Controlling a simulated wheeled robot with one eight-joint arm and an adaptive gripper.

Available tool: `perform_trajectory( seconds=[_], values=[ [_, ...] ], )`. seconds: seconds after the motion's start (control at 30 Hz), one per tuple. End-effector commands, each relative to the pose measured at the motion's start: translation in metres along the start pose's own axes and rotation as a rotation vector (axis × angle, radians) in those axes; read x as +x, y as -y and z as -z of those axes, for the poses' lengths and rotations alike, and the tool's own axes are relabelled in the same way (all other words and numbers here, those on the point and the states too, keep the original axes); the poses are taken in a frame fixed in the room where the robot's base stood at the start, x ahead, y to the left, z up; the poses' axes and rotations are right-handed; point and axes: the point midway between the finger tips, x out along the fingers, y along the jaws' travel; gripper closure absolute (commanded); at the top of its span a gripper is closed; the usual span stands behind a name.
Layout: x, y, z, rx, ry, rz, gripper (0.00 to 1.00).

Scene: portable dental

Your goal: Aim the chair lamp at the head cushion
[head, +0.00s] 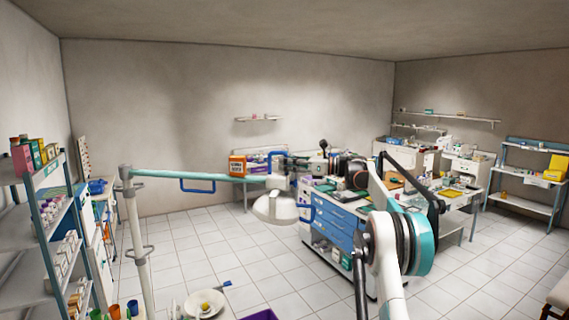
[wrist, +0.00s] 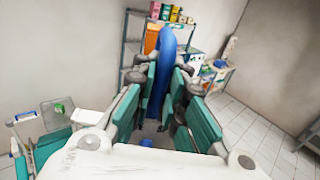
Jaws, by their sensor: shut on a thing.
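The chair lamp's white dome head (head: 273,208) hangs at the end of a teal boom (head: 190,176), which runs from a white upright post (head: 138,240). Its open side seems to face down. My gripper (head: 288,165) is at the boom's end, just above the lamp head. In the wrist view its teal fingers are shut on a blue handle (wrist: 162,75) between them. I cannot make out the head cushion in either view.
A shelf rack with boxes (head: 45,225) stands at the left. A blue drawer cabinet (head: 335,222) with a crowded top is behind my arm. A white basin (head: 205,303) is at the bottom. Tiled floor (head: 190,245) is clear behind the boom.

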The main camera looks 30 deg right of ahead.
Motion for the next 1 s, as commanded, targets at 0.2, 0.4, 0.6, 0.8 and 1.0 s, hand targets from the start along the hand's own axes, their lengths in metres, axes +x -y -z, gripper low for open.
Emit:
perform_trajectory(
  seconds=[0.2, 0.4, 0.6, 0.8, 1.0],
  values=[
    [-0.001, 0.0108, 0.0, 0.0, -0.001, 0.003, 1.0],
    [-0.0007, 0.0137, 0.0003, 0.0, -0.001, 0.003, 1.0],
    [-0.0007, 0.0139, 0.0004, 0.0, 0.0, 0.003, 1.0],
    [-0.0006, 0.0138, 0.0003, 0.0, 0.0, 0.003, 0.83],
    [0.0002, 0.0134, 0.0002, 0.0, 0.0, 0.001, 0.68]
  ],
)
